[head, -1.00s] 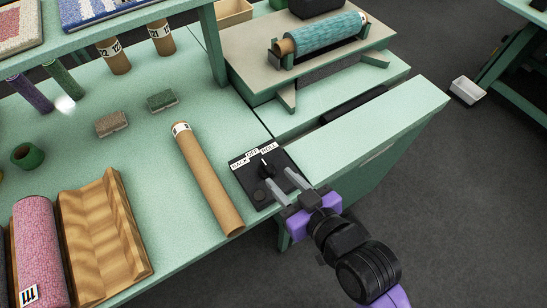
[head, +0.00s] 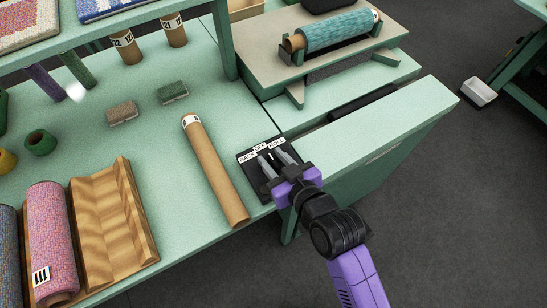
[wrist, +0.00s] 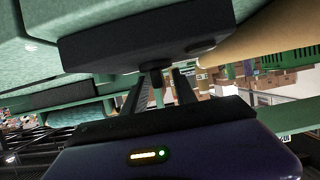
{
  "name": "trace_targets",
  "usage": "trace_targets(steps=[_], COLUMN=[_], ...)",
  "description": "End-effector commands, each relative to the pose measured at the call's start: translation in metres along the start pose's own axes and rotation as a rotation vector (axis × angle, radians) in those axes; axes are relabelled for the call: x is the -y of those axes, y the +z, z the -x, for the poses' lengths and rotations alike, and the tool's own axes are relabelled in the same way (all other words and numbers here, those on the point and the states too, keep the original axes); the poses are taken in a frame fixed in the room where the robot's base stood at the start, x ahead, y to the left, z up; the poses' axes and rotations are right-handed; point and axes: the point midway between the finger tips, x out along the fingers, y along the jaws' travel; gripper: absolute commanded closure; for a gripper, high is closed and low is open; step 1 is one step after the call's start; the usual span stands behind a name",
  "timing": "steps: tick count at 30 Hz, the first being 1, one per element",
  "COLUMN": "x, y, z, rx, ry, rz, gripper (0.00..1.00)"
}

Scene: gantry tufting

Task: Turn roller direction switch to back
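The black roller direction switch box (head: 246,173) sits at the front edge of the green bench in the head view. Its white labels read BACK, OFF and ROLL. My gripper (head: 271,157) is over the box, with its two grey fingers apart and pointing toward the labels.
A cardboard tube (head: 214,172) lies just left of the box. A wooden cradle (head: 110,225) and a pink roll (head: 50,240) are further left. A teal roll (head: 335,37) rests on a raised stand behind. The green ledge (head: 385,125) to the right is mostly clear.

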Motion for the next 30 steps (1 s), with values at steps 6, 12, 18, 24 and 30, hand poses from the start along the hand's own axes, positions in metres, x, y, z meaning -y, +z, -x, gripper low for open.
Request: trace_targets(steps=[6, 12, 18, 24, 30], x=[-0.0002, -0.0001, -0.0009, -0.0015, -0.0026], y=[0.0002, 0.0003, 0.0012, 0.0026, 0.0032], z=[0.0003, 0.0003, -0.0001, -0.0007, -0.0015], rx=[0.000, 0.001, 0.001, -0.001, -0.003], ry=[0.000, -0.001, -0.023, -0.092, -0.204], rz=[0.000, 0.000, 0.009, 0.035, 0.083], gripper=[1.00, 1.00, 1.00, 1.00, 1.00])
